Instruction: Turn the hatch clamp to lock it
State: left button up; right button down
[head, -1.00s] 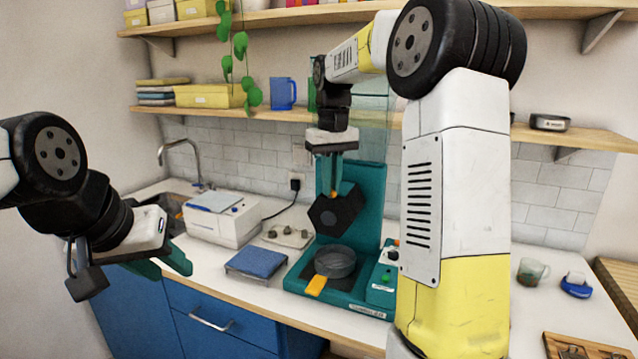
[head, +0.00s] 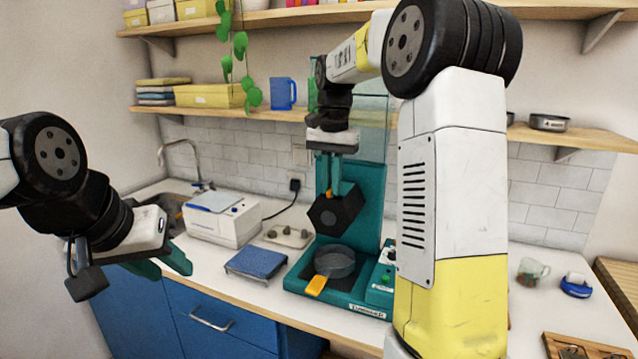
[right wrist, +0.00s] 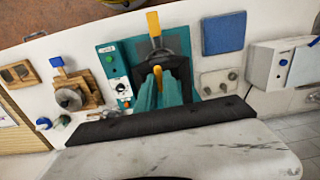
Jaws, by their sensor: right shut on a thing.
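The teal machine (head: 366,200) stands on the counter, with a tilted black six-sided plate (head: 338,212) and a round grey dish (head: 334,262) below it. My right gripper (head: 336,186) points down at the plate's upper edge. It is shut on a small orange lever (head: 328,194), which I take to be the clamp; it also shows between the fingers in the right wrist view (right wrist: 158,76). The fingers hide part of it. A second orange handle (head: 316,286) sticks out at the machine's front. My left gripper (head: 166,266) is open and empty at the left, apart from the machine.
A blue pad (head: 256,263) and a tray with knobs (head: 288,236) lie left of the machine, with a white box device (head: 222,220) behind. A control box with buttons (head: 381,284) is at its right. A glass cup (head: 531,271) stands further right. A shelf (head: 225,114) runs above.

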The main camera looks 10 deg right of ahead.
jog(key=shift+r+m, duration=0.1)
jog(key=shift+m, duration=0.2)
jog(key=c, duration=1.5)
grip_release()
notch_tip(320, 180, up, 7)
jog(key=shift+d+r, duration=0.1)
jog(key=shift+r, duration=0.25)
